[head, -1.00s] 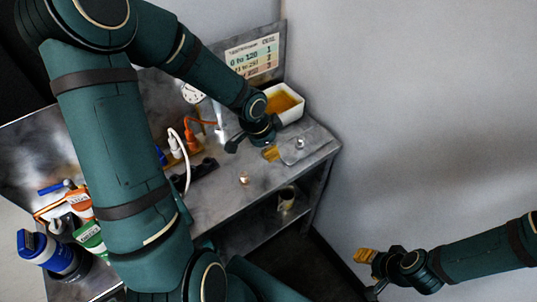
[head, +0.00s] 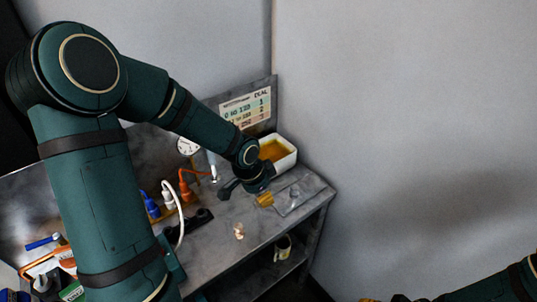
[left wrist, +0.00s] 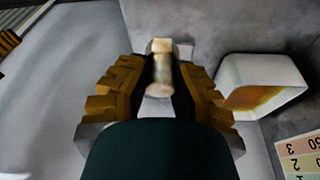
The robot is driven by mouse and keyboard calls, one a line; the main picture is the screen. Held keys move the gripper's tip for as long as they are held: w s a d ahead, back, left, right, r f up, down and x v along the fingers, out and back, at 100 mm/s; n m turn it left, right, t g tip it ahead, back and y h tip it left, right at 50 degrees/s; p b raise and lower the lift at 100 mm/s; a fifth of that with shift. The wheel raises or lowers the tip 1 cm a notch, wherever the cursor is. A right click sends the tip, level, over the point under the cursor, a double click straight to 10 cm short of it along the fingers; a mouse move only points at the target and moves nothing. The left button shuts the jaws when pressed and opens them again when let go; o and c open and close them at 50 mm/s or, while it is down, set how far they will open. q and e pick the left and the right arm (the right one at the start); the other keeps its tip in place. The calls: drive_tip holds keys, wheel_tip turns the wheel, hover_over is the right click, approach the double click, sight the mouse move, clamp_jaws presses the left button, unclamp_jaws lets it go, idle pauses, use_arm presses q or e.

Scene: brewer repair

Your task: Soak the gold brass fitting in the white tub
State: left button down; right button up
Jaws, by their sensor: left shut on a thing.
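My left gripper (head: 265,199) is over the right end of the bench, in front of the white tub (head: 285,160). In the left wrist view the gripper (left wrist: 160,85) is shut on a small pale, warm-toned stepped fitting (left wrist: 160,72), which looks like the gold brass fitting; its colour is washed out. The fitting is outside the tub. The tub, with amber liquid inside, also shows in the left wrist view (left wrist: 258,75), to the right of the fingers. My right gripper (head: 385,299) is mostly cut off at the bottom edge; its jaws cannot be made out.
A small copper-toned part (head: 239,231) stands near the bench front, and a faint silvery part (head: 295,191) lies right of my left gripper. A number chart (head: 245,107) stands behind the tub. Plugs and cables (head: 184,186) are at left. A mug (head: 283,248) sits on the lower shelf.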

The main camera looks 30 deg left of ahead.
use_arm(q)
drive_tip(key=w+a+r+n+y+p, duration=0.1)
drive_tip(key=w+a+n, duration=0.1)
drive_tip(key=w+a, duration=0.35)
drive_tip(key=w+a+r+n+t+p, duration=0.1)
drive_tip(key=w+a+n, duration=0.15)
drive_tip(key=w, duration=0.65)
drive_tip(key=w+a+r+n+y+p, duration=0.1)
drive_tip(key=w+a+n, duration=0.2)
drive_tip(key=w, duration=0.5)
drive_tip(key=shift+s+d+f+b, duration=0.1)
drive_tip(key=shift+f+b, duration=1.35)
drive_tip(key=shift+f, duration=1.15)
drive_tip(key=shift+s+d+f+b, duration=0.1)
drive_tip(key=shift+f+b, duration=1.3)
drive_tip(key=shift+f, duration=1.2)
drive_tip(key=shift+r, duration=0.15)
wheel_tip(320, 180, up, 10)
drive_tip(key=p, duration=0.5)
drive_tip(key=shift+f, duration=0.2)
